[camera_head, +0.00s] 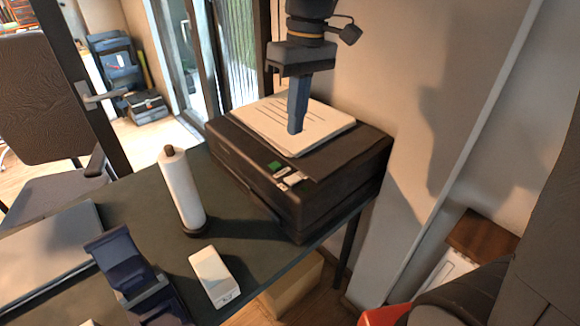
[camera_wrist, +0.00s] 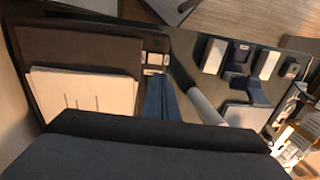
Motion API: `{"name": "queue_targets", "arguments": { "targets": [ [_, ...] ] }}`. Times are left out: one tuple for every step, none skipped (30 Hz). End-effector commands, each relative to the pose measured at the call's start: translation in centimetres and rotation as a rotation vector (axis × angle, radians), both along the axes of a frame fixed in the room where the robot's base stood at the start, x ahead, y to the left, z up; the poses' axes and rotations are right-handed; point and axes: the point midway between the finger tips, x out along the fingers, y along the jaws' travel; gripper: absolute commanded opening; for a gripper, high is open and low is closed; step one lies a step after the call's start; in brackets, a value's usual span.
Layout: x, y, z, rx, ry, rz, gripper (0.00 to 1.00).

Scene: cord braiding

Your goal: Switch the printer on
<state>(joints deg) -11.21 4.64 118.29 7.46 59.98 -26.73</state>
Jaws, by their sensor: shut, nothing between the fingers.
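The black printer (camera_head: 345,170) stands on the dark table, and it also shows in the wrist view (camera_wrist: 75,48). Its front edge carries a small panel with a green patch (camera_head: 274,165) and pale buttons (camera_head: 290,178).
A white cylinder (camera_head: 181,187) stands left of the printer. A white box (camera_head: 213,275), a dark blue stand (camera_head: 127,268) and a grey flat panel (camera_head: 50,255) occupy the table's front left. A wall (camera_head: 385,70) rises behind the printer on the right.

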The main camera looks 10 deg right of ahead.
Motion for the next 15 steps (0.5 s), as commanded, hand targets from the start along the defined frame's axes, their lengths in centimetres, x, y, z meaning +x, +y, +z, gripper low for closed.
{"name": "queue_targets", "arguments": {
  "targets": [
    [-0.2, 0.1, -0.8, -0.001, 0.005, 0.001, 0.00],
    [-0.3, 0.1, -1.4, -0.001, 0.007, 0.001, 0.00],
    [-0.3, 0.2, -2.1, 0.000, 0.006, 0.001, 0.00],
    [-0.4, 0.3, -2.7, -0.001, 0.007, 0.001, 0.00],
    [-0.4, 0.3, -3.3, -0.001, 0.007, 0.001, 0.00],
    [-0.5, 0.4, -4.1, 0.000, 0.006, 0.001, 0.00],
    [-0.5, 0.5, -4.7, -0.001, 0.007, 0.001, 0.00],
    [-0.6, 0.5, -5.3, -0.001, 0.007, 0.001, 0.00],
    [-0.6, 0.6, -6.1, -0.001, 0.005, 0.001, 0.00],
    [-0.6, 0.7, -6.7, -0.001, 0.007, 0.001, 0.00],
    [-0.7, 0.7, -7.3, -0.002, 0.006, 0.001, 0.00],
    [-0.8, 0.8, -8.0, -0.002, 0.006, 0.001, 0.00],
    [-0.8, 0.8, -8.5, -0.002, 0.006, 0.000, 0.00],
    [-0.8, 0.9, -9.0, -0.001, 0.005, 0.000, 0.00],
    [-0.8, 0.9, -9.6, -0.002, 0.005, 0.000, 0.00]
  ]
}}
